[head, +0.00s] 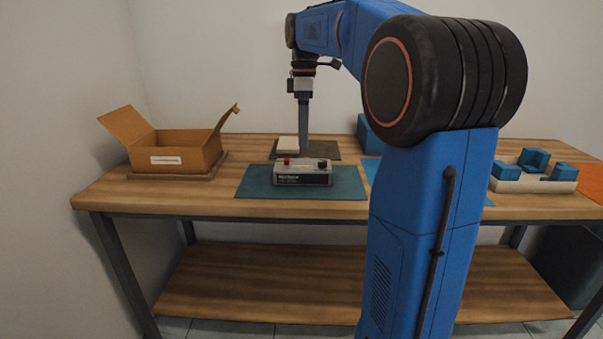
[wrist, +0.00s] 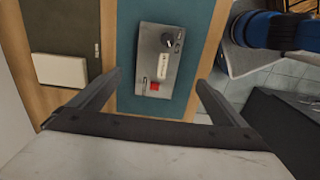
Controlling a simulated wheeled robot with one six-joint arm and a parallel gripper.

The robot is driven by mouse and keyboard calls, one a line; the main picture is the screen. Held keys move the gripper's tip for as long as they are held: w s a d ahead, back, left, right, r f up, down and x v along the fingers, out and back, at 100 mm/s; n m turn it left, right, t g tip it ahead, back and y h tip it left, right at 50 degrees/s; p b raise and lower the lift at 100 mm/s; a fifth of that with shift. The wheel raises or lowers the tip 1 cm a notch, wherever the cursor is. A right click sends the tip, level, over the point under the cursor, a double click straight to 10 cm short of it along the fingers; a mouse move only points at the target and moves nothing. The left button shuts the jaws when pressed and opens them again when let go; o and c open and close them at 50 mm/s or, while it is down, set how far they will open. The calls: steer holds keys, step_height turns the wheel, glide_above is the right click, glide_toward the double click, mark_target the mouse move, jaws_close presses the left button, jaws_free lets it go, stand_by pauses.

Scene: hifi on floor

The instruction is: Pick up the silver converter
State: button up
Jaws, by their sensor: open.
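The silver converter (head: 303,173) is a small grey box with a red knob, a black knob and a dark label on its front. It rests on the teal mat (head: 254,183) on the wooden table. In the wrist view the converter (wrist: 160,62) lies ahead of and between the two fingers. My gripper (wrist: 158,88) is open and empty, above the table and apart from the converter. In the head view my gripper (head: 303,140) points down behind the converter, near the dark mat.
An open cardboard box (head: 176,150) stands at left. A cream block (head: 288,144) sits on a dark mat (head: 325,152) behind the converter; it also shows in the wrist view (wrist: 60,70). A cream tray (head: 518,186) with blue blocks (head: 534,160) is at right.

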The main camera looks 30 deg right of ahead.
mark_target(303, 165)
step_height(303, 165, down, 8)
steer(key=shift+r, duration=0.25)
steer(key=shift+w+f, duration=0.15)
steer(key=shift+f, duration=1.15)
steer(key=shift+w+f, duration=0.15)
steer(key=shift+f, duration=1.1)
steer(key=c, duration=1.9)
steer(key=shift+r, duration=0.1)
steer(key=shift+c, duration=0.2)
steer(key=shift+r, duration=0.1)
